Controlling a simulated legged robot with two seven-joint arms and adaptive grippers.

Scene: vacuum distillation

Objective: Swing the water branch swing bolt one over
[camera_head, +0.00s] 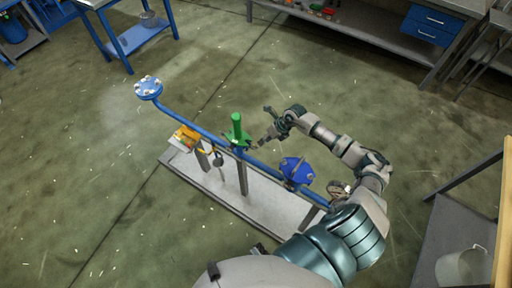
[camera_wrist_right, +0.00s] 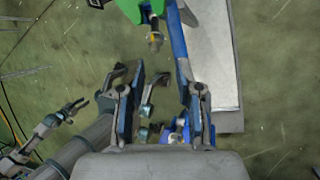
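My right gripper (camera_head: 262,128) is open beside the green upright fitting (camera_head: 237,130) on the blue pipe (camera_head: 200,130). In the right wrist view my right gripper (camera_wrist_right: 160,95) has its fingers wide apart with nothing held. A small metal bolt with a yellowish part (camera_wrist_right: 155,40) sticks out from the green fitting (camera_wrist_right: 130,10), beyond the fingertips; I cannot tell whether it is the swing bolt named. The blue pipe passes close to the right-hand finger. My left gripper (camera_wrist_right: 75,110) shows small at the left of the wrist view, its fingers apart; it does not show in the head view.
A blue flange (camera_head: 148,88) ends the pipe at the left. An orange part (camera_head: 186,137) and a blue fitting (camera_head: 297,171) sit along it. The pipe stands on a pale base (camera_head: 250,205). Benches line the back; a bucket (camera_head: 462,268) stands lower right.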

